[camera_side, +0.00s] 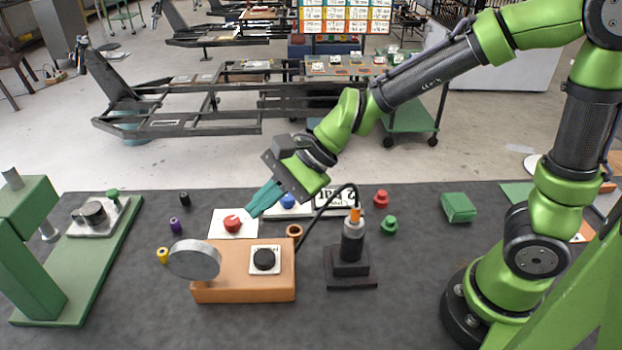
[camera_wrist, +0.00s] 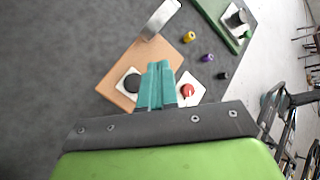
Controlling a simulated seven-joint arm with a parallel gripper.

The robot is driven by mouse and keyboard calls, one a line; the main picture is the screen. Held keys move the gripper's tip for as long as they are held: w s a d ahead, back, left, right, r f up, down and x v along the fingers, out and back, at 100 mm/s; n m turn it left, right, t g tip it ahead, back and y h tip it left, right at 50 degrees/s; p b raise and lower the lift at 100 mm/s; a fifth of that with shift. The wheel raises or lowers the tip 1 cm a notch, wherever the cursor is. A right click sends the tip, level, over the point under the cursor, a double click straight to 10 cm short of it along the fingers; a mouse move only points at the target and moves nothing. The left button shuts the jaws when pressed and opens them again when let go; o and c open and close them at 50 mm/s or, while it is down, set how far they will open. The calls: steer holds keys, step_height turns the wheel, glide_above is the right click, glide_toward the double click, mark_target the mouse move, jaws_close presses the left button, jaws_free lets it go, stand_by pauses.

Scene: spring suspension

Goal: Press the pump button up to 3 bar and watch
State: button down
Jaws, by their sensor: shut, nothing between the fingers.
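My gripper (camera_side: 250,212) has teal fingers, shut and empty, angled down over the table. In the side view its tips are just right of a red button (camera_side: 232,223) on a white plate; I cannot tell whether they touch it. In the wrist view the fingers (camera_wrist: 160,66) point between the red button (camera_wrist: 187,91) and a black button (camera_wrist: 132,83). The black button (camera_side: 264,259) sits on a white plate on an orange-brown block (camera_side: 243,291). A round silver gauge-like disc (camera_side: 195,259) stands at that block's left end; no reading is legible. No button is labelled as the pump's.
A blue button (camera_side: 288,201) lies behind my fingers. A black post with an orange tip (camera_side: 353,243) and a cable stands right of the block. A green press-like stand (camera_side: 50,270) is at left. Several small coloured pieces lie around; the front table is clear.

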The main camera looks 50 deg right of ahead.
glide_toward(259, 258)
steer(key=shift+w+a+f, duration=0.4)
steer(key=shift+w+a, duration=0.1)
steer(key=shift+a, duration=0.25)
steer(key=shift+w+a+f, duration=0.45)
steer(key=shift+w+a, duration=0.05)
steer(key=shift+a, duration=0.2)
steer(key=shift+w+a+f, duration=0.4)
steer(key=shift+w+a, duration=0.1)
steer(key=shift+a, duration=0.25)
steer(key=shift+f, duration=0.1)
steer(key=shift+f, duration=0.3)
steer(key=shift+f, duration=0.85)
stand_by(1.0)
steer(key=shift+r, duration=1.25)
steer(key=shift+r, duration=2.55)
